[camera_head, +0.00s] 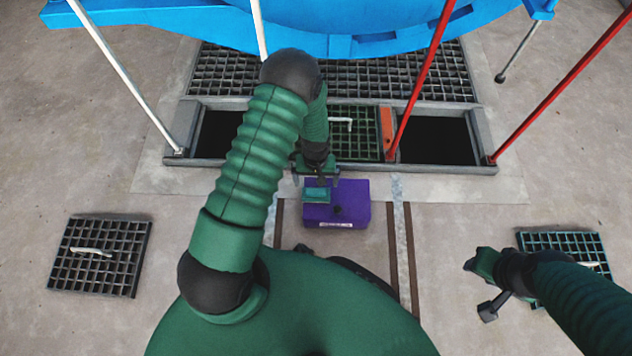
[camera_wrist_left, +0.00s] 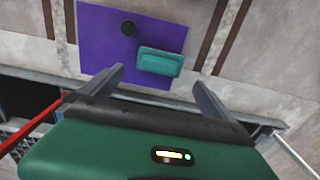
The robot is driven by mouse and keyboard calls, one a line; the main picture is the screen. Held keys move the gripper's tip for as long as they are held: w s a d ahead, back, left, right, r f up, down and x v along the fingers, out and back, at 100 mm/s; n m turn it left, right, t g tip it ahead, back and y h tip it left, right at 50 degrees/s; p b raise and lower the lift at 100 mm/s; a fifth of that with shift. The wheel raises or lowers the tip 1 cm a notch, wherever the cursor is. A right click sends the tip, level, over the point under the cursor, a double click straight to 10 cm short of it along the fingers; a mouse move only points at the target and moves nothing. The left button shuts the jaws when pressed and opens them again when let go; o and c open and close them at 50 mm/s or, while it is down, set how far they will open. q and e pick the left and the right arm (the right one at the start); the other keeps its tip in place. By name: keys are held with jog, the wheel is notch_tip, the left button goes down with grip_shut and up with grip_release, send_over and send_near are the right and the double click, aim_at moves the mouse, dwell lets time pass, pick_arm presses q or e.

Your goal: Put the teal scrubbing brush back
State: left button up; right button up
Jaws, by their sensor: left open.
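The teal scrubbing brush (camera_head: 316,195) lies on the purple block (camera_head: 352,193), near its left edge in the head view. In the left wrist view the brush (camera_wrist_left: 159,62) is a rounded teal bar on the purple surface (camera_wrist_left: 100,42). My left gripper (camera_head: 319,181) is over the brush side of the block. Its two fingers (camera_wrist_left: 156,77) are spread in the wrist view, with the brush just beyond and between their tips; contact cannot be told.
A dark round knob (camera_head: 337,210) is on the purple block. Behind it are a grated pit with open dark gaps (camera_head: 436,139), an orange piece (camera_head: 387,130), red and white poles, and a blue vessel (camera_head: 360,25). Loose grates lie left (camera_head: 100,270) and right (camera_head: 565,243).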

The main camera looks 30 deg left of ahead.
pick_arm(q)
jog(key=s+d+r+m+t, duration=0.1)
jog(key=d+r+m, duration=0.25)
jog(key=r, duration=1.35)
jog(key=s+d+r+m+t, duration=0.1)
jog(key=s+d+r+m, duration=0.2)
jog(key=s+r, duration=0.5)
jog(key=shift+s+d+r+t, duration=0.15)
jog(key=shift+d+r+t, duration=0.15)
jog(key=shift+d+r, duration=0.35)
